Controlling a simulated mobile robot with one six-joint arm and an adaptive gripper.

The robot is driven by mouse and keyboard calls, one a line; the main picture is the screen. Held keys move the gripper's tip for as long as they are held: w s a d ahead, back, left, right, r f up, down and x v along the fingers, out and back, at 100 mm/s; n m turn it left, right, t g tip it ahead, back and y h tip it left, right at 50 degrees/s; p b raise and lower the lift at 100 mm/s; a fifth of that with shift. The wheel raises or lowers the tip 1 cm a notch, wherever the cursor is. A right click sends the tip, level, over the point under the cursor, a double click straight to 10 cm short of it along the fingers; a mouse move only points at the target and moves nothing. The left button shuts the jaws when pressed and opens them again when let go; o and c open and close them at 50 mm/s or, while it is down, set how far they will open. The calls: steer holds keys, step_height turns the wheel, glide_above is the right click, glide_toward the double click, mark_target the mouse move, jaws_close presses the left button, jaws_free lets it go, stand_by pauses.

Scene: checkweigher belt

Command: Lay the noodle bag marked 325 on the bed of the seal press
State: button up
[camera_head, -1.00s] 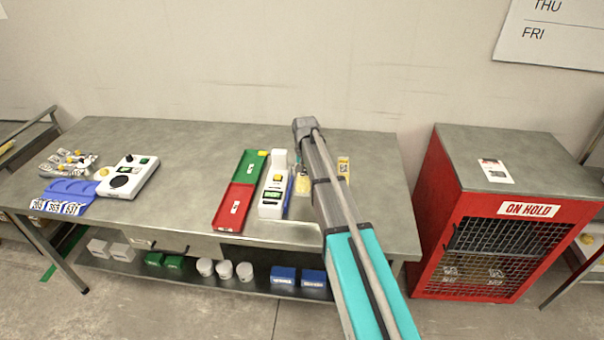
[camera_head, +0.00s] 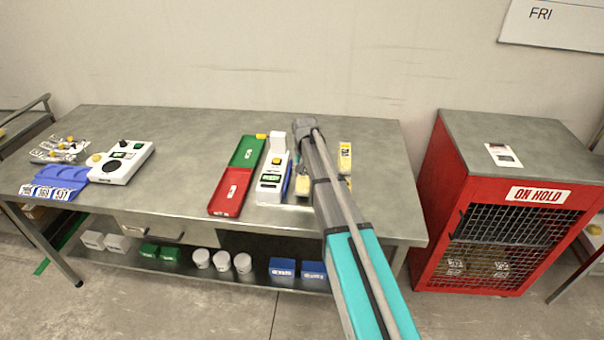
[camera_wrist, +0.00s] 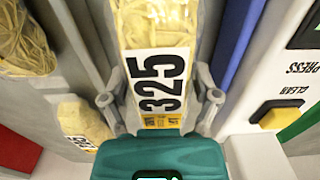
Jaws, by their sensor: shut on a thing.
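In the wrist view my gripper (camera_wrist: 160,105) is shut on the noodle bag marked 325 (camera_wrist: 157,30), a clear pack of pale noodles with a white label. One finger lies along each side of the label. Whether the bag is clear of the surface under it, I cannot tell. In the head view my arm hides most of the gripper; a yellowish bag (camera_head: 303,185) shows just left of the arm. A white machine (camera_head: 271,184) with a green display and a blue side stands left of it.
Other noodle bags lie beside the held one (camera_wrist: 22,42) (camera_wrist: 84,122); one shows right of my arm (camera_head: 345,157). Green (camera_head: 248,152) and red (camera_head: 231,192) trays lie left of the machine. A white console (camera_head: 121,162) and blue holder (camera_head: 62,177) are far left. A red ON HOLD cage (camera_head: 430,205) stands right.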

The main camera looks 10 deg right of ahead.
steer(key=shift+f, duration=0.3)
stand_by(0.4)
steer(key=o, duration=1.1)
steer(key=shift+o, duration=0.2)
steer(key=shift+r, duration=0.15)
steer(key=shift+s+r+p, duration=0.15)
steer(key=shift+r+p, duration=4.2)
steer(key=shift+r, duration=0.05)
steer(key=shift+s, duration=0.1)
